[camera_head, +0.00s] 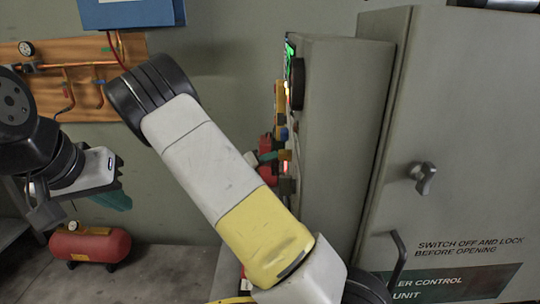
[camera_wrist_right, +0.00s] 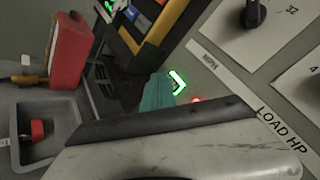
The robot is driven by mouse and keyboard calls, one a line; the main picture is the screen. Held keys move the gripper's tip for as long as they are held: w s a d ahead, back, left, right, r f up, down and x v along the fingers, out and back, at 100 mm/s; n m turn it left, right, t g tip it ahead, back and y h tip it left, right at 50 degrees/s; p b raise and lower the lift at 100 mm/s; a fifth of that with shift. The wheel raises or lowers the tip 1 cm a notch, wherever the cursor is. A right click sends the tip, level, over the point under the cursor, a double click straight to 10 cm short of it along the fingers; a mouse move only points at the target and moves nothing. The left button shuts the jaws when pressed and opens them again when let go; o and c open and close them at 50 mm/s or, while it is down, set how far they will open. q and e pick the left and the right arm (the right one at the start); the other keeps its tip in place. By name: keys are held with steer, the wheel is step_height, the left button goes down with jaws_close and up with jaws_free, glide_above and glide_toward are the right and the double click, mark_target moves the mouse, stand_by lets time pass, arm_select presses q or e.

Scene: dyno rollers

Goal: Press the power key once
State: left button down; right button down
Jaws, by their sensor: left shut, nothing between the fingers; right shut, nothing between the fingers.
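A green-lit key outline (camera_wrist_right: 177,81) shows on the grey control panel (camera_wrist_right: 222,62) in the right wrist view. I cannot read a label that marks it as the power key. My right gripper (camera_wrist_right: 157,92) has teal fingertips, shut and empty, right beside the lit key and partly covering it; I cannot tell whether they touch. A small red light (camera_wrist_right: 196,100) glows next to it. In the head view the right gripper (camera_head: 268,157) is at the cabinet's side face, partly behind my own arm. My left gripper (camera_head: 115,200) is shut and empty at the left, away from the panel.
The grey cabinet (camera_head: 440,130) with a handle stands at the right. A red tank (camera_head: 90,245) lies on the floor at the left. A copper-piped board (camera_head: 75,75) and blue box (camera_head: 130,12) are on the wall. A knob (camera_wrist_right: 252,14) is on the panel.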

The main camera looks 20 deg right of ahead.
steer(key=a, duration=0.2)
steer(key=w+a, duration=0.1)
steer(key=a, duration=0.2)
steer(key=shift+w, duration=0.2)
stand_by(0.6)
